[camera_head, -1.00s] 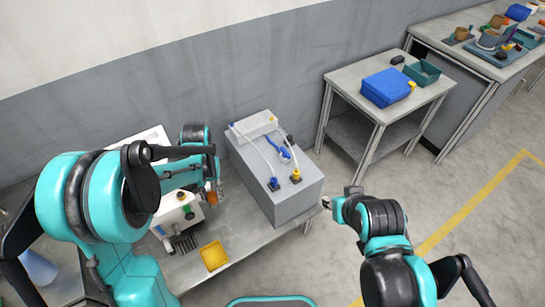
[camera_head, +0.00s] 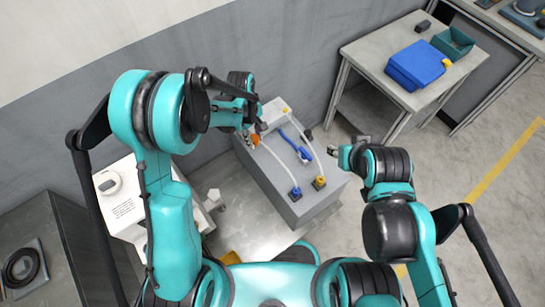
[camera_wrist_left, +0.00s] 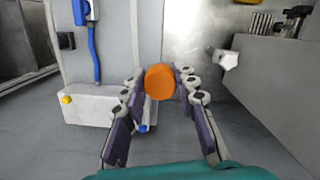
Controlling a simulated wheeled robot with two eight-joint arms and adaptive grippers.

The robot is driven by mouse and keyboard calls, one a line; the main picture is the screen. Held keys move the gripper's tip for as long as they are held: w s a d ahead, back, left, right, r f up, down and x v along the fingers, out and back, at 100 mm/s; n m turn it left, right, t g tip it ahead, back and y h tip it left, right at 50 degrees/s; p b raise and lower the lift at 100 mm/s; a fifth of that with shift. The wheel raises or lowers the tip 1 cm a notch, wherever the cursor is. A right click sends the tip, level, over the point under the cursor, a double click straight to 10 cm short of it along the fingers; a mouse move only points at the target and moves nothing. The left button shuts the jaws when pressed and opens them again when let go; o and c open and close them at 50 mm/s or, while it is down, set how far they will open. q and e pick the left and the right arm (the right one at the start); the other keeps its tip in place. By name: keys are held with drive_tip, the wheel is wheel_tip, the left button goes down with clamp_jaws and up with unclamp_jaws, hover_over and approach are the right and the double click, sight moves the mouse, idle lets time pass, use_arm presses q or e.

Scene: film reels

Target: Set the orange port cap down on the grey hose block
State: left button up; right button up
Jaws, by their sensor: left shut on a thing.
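The orange port cap (camera_wrist_left: 160,82) is held between the fingertips of my left gripper (camera_wrist_left: 159,84) in the left wrist view. In the head view the cap (camera_head: 255,140) shows as a small orange spot under my left gripper (camera_head: 253,133). It appears over the far left part of the grey hose block (camera_head: 318,206). I cannot tell its exact height above it. The block's top (camera_wrist_left: 112,45) shows behind the fingers in the left wrist view. My right gripper (camera_head: 339,151) is right of the block; its jaw opening is unclear.
The block carries a white bar (camera_wrist_left: 92,106), hoses, a blue connector (camera_head: 295,192) and a yellow connector (camera_head: 320,182). A white machine (camera_head: 123,200) stands left. A side table (camera_head: 368,100) with a blue box (camera_head: 416,65) stands at the right.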

use_arm(q)
drive_tip(key=d+f+n+t, duration=0.1)
drive_tip(key=d+f+n, duration=0.2)
drive_tip(key=d+n, duration=0.35)
drive_tip(key=d+f+n, duration=0.3)
drive_tip(key=d+n, duration=0.3)
drive_tip(key=d, duration=0.2)
drive_tip(key=w+a+f+b, duration=0.1)
drive_tip(key=a+f, duration=0.1)
drive_tip(key=a, duration=0.1)
drive_tip(key=w+a+f+b, duration=0.2)
drive_tip(key=a+f, duration=0.1)
drive_tip(key=w+a+f+b, duration=0.1)
drive_tip(key=w+a+f, duration=0.1)
drive_tip(key=a, duration=0.1)
drive_tip(key=shift+w+a+f, duration=0.2)
drive_tip(key=shift+w+a, duration=0.05)
drive_tip(key=shift+f+b, duration=1.1)
drive_tip(key=shift+f, duration=0.85)
drive_tip(key=shift+f, duration=0.15)
drive_tip(key=o, duration=0.6)
drive_tip(key=shift+o, duration=1.4)
